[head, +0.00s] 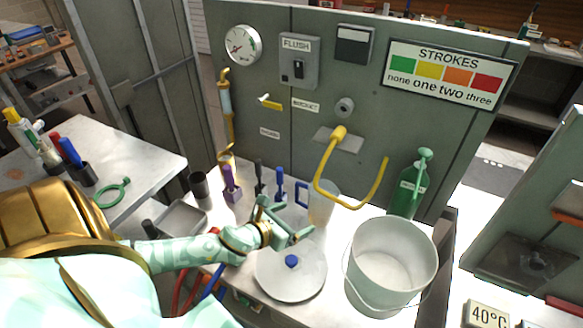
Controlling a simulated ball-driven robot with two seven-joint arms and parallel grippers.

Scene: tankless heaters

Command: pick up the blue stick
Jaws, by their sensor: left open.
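A blue stick (280,182) stands upright on the white bench, near the foot of the grey panel, in a row with a purple stick (230,178) and a black one (258,172). My left gripper (290,218) is open and empty, in front of the blue stick and above the bench. Its fingers point away from me and to the right. It hides the lower part of the blue stick, and I cannot tell whether they touch. My right gripper is not in view.
A round lid with a blue knob (292,261) lies below my left gripper. A clear jug (321,205) and a green bottle (408,190) stand at the back. More blue-handled items (70,152) are on the left table.

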